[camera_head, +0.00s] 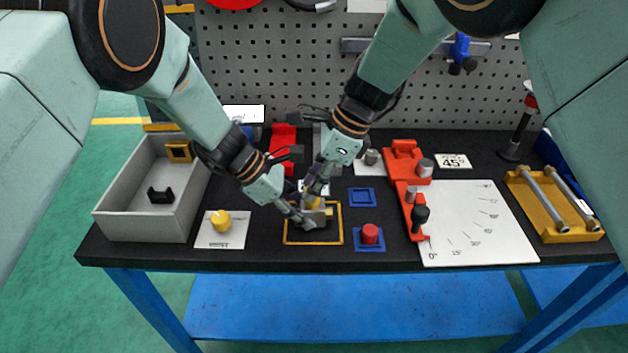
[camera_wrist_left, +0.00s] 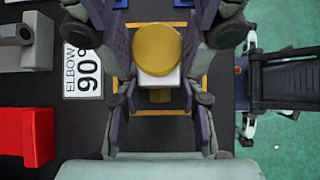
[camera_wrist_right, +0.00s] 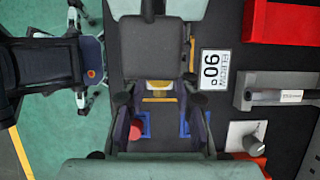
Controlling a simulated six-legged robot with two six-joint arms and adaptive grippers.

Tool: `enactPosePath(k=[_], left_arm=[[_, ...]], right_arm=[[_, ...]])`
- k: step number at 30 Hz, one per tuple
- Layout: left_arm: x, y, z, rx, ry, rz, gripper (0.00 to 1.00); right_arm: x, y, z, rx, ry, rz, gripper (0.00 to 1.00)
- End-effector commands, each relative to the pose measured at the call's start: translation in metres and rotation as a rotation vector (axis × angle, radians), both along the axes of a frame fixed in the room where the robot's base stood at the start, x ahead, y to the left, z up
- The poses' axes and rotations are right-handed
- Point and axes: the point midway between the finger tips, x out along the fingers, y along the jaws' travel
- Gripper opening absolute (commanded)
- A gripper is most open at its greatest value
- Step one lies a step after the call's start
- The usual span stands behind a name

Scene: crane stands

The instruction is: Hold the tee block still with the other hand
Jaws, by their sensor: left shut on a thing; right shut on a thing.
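My left gripper (camera_head: 307,221) is shut on the block from the left, low down. My right gripper (camera_head: 317,192) comes from above and behind and is shut on the yellow plug, with its fingers on either side. In the right wrist view a little of the yellow plug (camera_wrist_right: 160,86) shows. The fingers hide much of the block.
A yellow plug on a white card (camera_head: 221,221) stands left of the outline, beside a grey bin (camera_head: 145,228). An orange angle fixture (camera_head: 412,195) stands farther right.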

Motion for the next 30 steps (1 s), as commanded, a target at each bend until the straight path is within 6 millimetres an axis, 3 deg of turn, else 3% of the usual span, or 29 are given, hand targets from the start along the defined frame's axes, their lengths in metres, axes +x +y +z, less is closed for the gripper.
enactPosePath(k=[1,5,15,26,30], left_arm=[[-0.0037,-0.0007,-0.0014,-0.001,0.008,-0.008,0.0],[-0.0039,-0.0007,-0.0015,-0.001,0.008,-0.008,0.0],[-0.0036,-0.0014,-0.002,-0.001,0.008,-0.006,0.0],[-0.0021,-0.0019,-0.0008,-0.002,0.005,-0.004,0.0],[-0.0017,-0.002,-0.0006,-0.002,0.005,-0.004,0.0]], right_arm=[[0.0006,0.0102,0.0051,-0.023,-0.029,0.028,0.0],[0.0009,0.0104,0.0053,-0.023,-0.03,0.045,0.0],[0.0009,0.0122,0.0043,-0.016,-0.028,0.452,0.0],[0.0005,0.0116,0.0042,-0.013,-0.025,0.496,0.0],[0.0007,0.0128,0.0037,-0.01,-0.026,0.664,0.0]])
